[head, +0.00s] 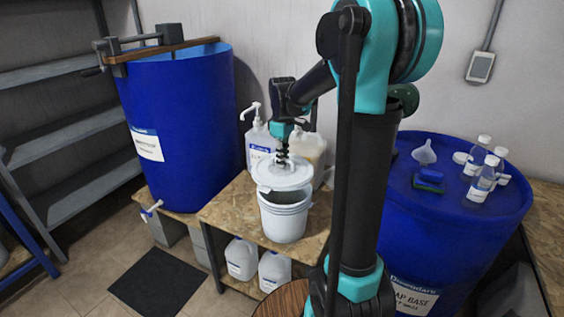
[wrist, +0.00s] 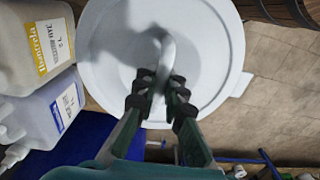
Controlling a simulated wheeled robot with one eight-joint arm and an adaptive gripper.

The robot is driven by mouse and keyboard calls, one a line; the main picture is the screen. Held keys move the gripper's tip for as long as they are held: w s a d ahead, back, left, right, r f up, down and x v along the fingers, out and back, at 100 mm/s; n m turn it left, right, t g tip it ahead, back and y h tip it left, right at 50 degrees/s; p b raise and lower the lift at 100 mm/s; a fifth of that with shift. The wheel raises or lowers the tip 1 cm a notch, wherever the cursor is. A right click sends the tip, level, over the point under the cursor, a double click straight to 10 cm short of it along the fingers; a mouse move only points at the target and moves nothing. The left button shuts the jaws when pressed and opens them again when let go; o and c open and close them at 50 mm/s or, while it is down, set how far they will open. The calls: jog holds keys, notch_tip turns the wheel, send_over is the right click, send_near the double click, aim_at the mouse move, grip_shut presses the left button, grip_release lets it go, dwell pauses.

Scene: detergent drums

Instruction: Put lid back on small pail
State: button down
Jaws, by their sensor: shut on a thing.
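The small white pail (head: 284,222) stands upright on a wooden bench, and the front of its open mouth shows. Its round white lid (head: 297,179) hangs above the pail, apart from the rim at the front and covering the back of the mouth from this view. My gripper (head: 282,160) is above the lid, pointing down. In the wrist view my gripper (wrist: 160,92) is shut on the curved handle in the middle of the lid (wrist: 211,62). The lid hides the pail in that view. Whether the lid touches the back rim cannot be told.
A pump jug (head: 258,140) and a pale jug (head: 309,148) stand on the bench (head: 226,212) behind the pail. A big blue drum (head: 180,105) is left. Another blue drum (head: 440,225) on the right carries bottles (head: 481,182) and a funnel (head: 425,152).

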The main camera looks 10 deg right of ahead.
aim_at(285, 170)
jog(key=shift+s+d, duration=0.3)
jog(key=shift+f, duration=3.15)
jog(key=shift+f, duration=0.15)
jog(key=c, duration=1)
grip_release()
jog(key=shift+c, duration=0.2)
jog(key=shift+r, duration=3.5)
